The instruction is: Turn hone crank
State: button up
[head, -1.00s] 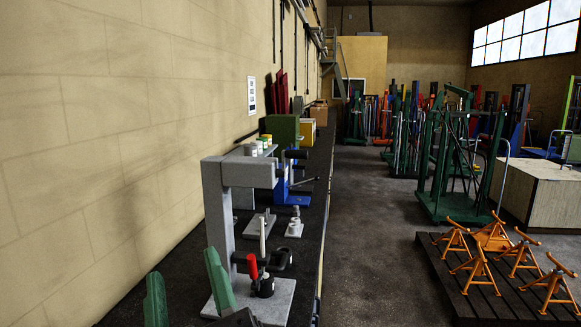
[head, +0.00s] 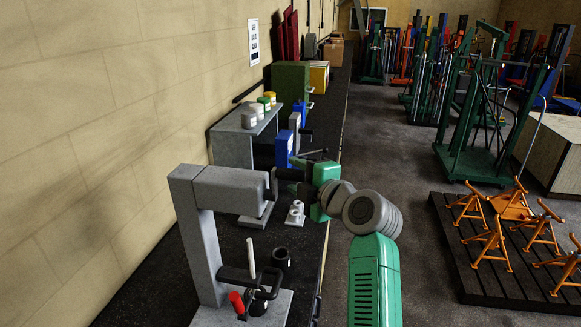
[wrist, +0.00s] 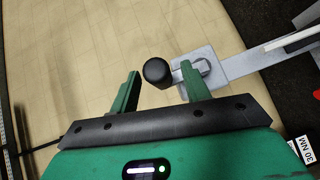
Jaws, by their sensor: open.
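A grey C-shaped stand (head: 205,230) stands on the bench at the near left, its upper arm (head: 230,188) pointing right. In the wrist view, a round black knob (wrist: 157,71), apparently the crank's grip, stands out in front of a grey block (wrist: 205,68). My gripper (head: 290,180) is at the right end of the upper arm. In the wrist view its open green fingers (wrist: 160,76) lie either side of the knob; I cannot tell whether they touch it. In the head view my gripper and arm partly hide the crank.
A red handle (head: 237,302), a white rod (head: 250,258) and black fittings are on the stand's base. Blue machine (head: 284,148), small shelf with jars (head: 235,130) and green box (head: 290,82) stand behind. The wall is close left; the floor aisle lies right.

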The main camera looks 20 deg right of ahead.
jog(key=shift+x, duration=1.6)
grip_shut()
jog(key=shift+w+p, duration=0.15)
jog(key=shift+p, duration=0.35)
